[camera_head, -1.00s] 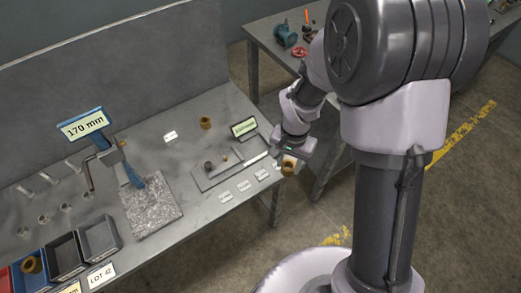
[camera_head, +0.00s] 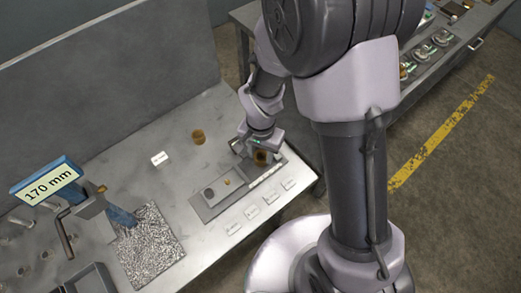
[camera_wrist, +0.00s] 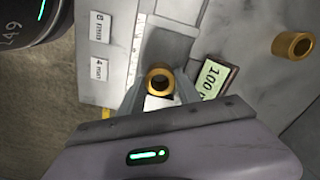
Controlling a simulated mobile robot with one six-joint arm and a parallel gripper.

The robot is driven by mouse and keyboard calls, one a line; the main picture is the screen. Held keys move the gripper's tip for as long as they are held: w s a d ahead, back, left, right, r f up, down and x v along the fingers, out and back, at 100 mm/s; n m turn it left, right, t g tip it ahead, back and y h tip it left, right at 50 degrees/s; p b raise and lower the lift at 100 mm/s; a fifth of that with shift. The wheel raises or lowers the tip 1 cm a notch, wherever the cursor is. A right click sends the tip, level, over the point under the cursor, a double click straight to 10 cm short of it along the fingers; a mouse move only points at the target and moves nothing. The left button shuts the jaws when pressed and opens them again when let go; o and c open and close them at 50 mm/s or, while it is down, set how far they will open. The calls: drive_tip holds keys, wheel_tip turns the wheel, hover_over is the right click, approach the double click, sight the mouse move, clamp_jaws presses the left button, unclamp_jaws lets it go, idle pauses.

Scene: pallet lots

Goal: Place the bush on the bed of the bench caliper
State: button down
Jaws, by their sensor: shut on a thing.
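My gripper (camera_head: 262,152) is shut on a bronze bush (camera_head: 261,158), over the right end of the bench caliper (camera_head: 203,207). In the wrist view the bush (camera_wrist: 159,70) sits between the two fingers of my gripper (camera_wrist: 159,92), its ring end facing the camera. The caliper is a flat grey plate with a pale scale strip, a dark round part and a small brass part on it. Its green readout (camera_wrist: 211,75) shows beside the fingers in the wrist view and is mostly hidden in the head view. I cannot tell whether the bush touches the bed.
Another bronze bush (camera_head: 198,137) stands behind the caliper, near a white label (camera_head: 159,158). Several small labels (camera_head: 252,211) lie along the front. Bare bench lies between.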

drive_tip(key=shift+s+a, duration=0.1)
drive_tip(key=shift+s, duration=0.2)
drive_tip(key=c, duration=0.9)
unclamp_jaws()
drive_tip(key=shift+w, duration=0.1)
drive_tip(key=shift+o, duration=0.2)
wheel_tip(320, 180, up, 13)
drive_tip(key=p, duration=0.5)
wheel_tip(320, 180, up, 6)
drive_tip(key=t, duration=0.1)
hover_over(260, 156)
drive_tip(key=d, duration=0.2)
drive_tip(key=s+d+r+t+y, duration=0.1)
drive_tip(key=s+d+r+t, duration=0.1)
drive_tip(key=s+r, duration=0.3)
drive_tip(key=s+d+r+n+t+y, duration=0.1)
drive_tip(key=s+d+r+t, duration=0.1)
drive_tip(key=s+r, duration=0.4)
wheel_tip(260, 156, up, 3)
drive_tip(key=shift+s+d+f+t, duration=0.1)
drive_tip(key=shift+s+d+t, duration=0.2)
drive_tip(key=shift+d+t, duration=0.1)
